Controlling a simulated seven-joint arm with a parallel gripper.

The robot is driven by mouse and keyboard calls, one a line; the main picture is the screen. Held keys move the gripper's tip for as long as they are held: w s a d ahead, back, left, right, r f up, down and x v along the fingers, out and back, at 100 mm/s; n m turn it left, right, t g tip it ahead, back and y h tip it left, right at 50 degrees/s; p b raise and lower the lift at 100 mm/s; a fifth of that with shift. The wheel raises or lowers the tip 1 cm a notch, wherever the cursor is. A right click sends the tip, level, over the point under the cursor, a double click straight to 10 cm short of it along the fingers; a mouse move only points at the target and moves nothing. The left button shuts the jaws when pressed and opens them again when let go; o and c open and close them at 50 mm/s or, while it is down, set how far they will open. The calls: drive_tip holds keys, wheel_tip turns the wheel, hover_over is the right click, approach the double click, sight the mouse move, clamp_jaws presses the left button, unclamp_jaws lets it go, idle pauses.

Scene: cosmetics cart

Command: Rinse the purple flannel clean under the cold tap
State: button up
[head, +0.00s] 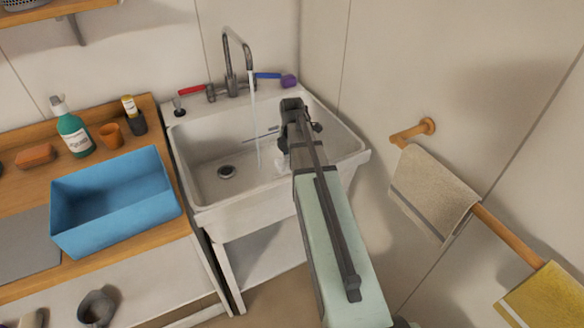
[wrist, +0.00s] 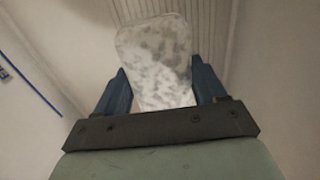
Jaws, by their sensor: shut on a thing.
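My gripper (head: 291,112) is over the right part of the white sink (head: 215,212), to the right of the running water (head: 256,130). In the wrist view, its blue fingers (wrist: 162,88) are shut on a pale, grey-mottled flat piece (wrist: 155,55) with rounded corners. I cannot tell whether this is the flannel; no purple shows on it. A small purple thing (head: 289,81) is at the back right rim, beside the blue tap lever (head: 268,76). The tap (head: 230,80) has a red lever (head: 191,90) on its left. Water falls from its spout into the basin.
A blue tub (head: 115,205) stands on the wooden counter left of the sink. A green bottle (head: 73,132), an orange cup (head: 111,135) and an orange-brown block (head: 35,156) are behind it. A beige towel (head: 432,190) and a yellow cloth (head: 547,298) hang on the right wall rail.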

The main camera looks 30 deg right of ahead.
drive_tip(key=shift+r, duration=0.85)
drive_tip(key=shift+a+r, duration=0.2)
drive_tip(key=shift+n+t, duration=0.4)
drive_tip(key=shift+t, duration=0.2)
drive_tip(key=a+r, duration=0.1)
drive_tip(key=w+a+r, duration=0.1)
drive_tip(key=a+r, duration=0.2)
drive_tip(key=shift+w+r, duration=0.1)
drive_tip(key=shift+w, duration=0.3)
drive_tip(key=s+a+r+t, duration=0.1)
drive_tip(key=s+a+r, duration=0.2)
drive_tip(key=a+r, duration=0.35)
drive_tip(key=s+a+r+t, duration=0.2)
drive_tip(key=s+a+r, duration=0.15)
drive_tip(key=r, duration=0.55)
drive_tip(key=w+d+f+t, duration=0.1)
drive_tip(key=w+d+f, duration=0.1)
drive_tip(key=w, duration=1.3)
drive_tip(key=shift+d+f+m+t+h, duration=0.2)
drive_tip(key=shift+m+t+h, duration=0.1)
drive_tip(key=shift+m+h, duration=0.1)
